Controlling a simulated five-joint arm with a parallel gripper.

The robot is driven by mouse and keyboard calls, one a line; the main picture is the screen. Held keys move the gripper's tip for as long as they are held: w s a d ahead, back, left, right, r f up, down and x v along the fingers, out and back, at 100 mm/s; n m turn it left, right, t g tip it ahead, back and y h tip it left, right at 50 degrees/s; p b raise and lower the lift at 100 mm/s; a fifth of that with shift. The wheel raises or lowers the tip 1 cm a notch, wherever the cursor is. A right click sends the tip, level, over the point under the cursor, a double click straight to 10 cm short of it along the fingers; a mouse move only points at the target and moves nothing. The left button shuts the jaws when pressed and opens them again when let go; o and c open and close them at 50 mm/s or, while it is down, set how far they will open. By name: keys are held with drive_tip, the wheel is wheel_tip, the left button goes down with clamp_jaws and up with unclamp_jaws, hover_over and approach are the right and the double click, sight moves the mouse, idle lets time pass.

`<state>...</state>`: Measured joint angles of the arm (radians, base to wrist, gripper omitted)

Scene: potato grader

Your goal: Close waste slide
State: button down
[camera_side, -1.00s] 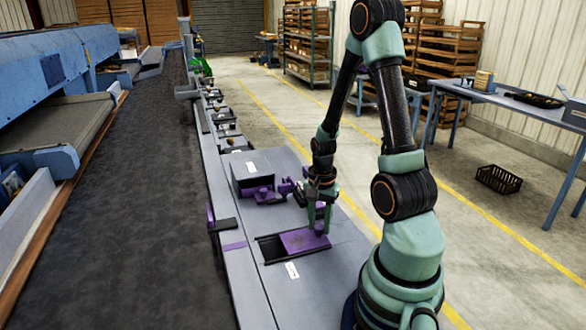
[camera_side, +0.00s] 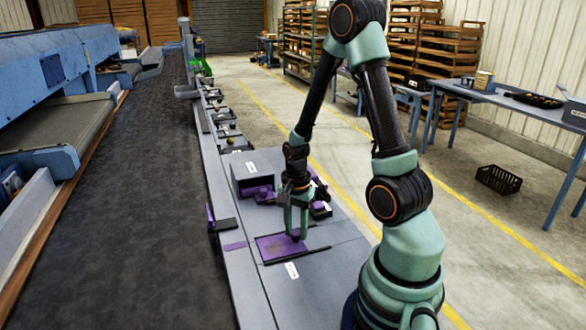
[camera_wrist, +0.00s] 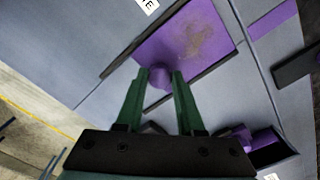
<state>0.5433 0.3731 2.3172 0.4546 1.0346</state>
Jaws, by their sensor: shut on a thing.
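The waste slide is a flat purple plate (camera_side: 280,249) lying in a dark-railed track (camera_side: 318,249) on the grey bench. The plate is at the left end of the track in the side view. It also shows in the wrist view as a purple plate (camera_wrist: 205,40) with brown smudges. A round purple knob (camera_wrist: 159,78) stands at the plate's edge. My gripper (camera_side: 298,236) is over the knob end of the plate, shut on the knob. In the wrist view its green fingers (camera_wrist: 158,74) have the knob between their tips.
A grey box (camera_side: 252,172) with purple parts stands behind the slide. A white label (camera_side: 292,270) sits in front of the track. The bench to the right front is clear.

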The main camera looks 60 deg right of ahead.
sight(294, 232)
drive_tip(key=shift+w+a, duration=0.15)
drive_tip(key=shift+w, duration=0.05)
drive_tip(key=c, duration=0.5)
unclamp_jaws()
wheel_tip(294, 232, up, 12)
drive_tip(key=shift+r, duration=0.1)
drive_tip(key=a+r+n+t, duration=0.2)
drive_tip(key=a+r+n, duration=0.1)
drive_tip(key=a+n, duration=0.2)
drive_tip(key=w+a+r+n+t, duration=0.1)
drive_tip(key=a+r+n, duration=0.3)
drive_tip(key=n, duration=0.3)
drive_tip(key=a+r+n+t, duration=0.2)
drive_tip(key=a+r+n, duration=0.2)
drive_tip(key=a+n, duration=0.2)
drive_tip(key=shift+w+a+t, duration=0.3)
drive_tip(key=shift+w+a, duration=0.05)
drive_tip(key=shift+a, duration=0.05)
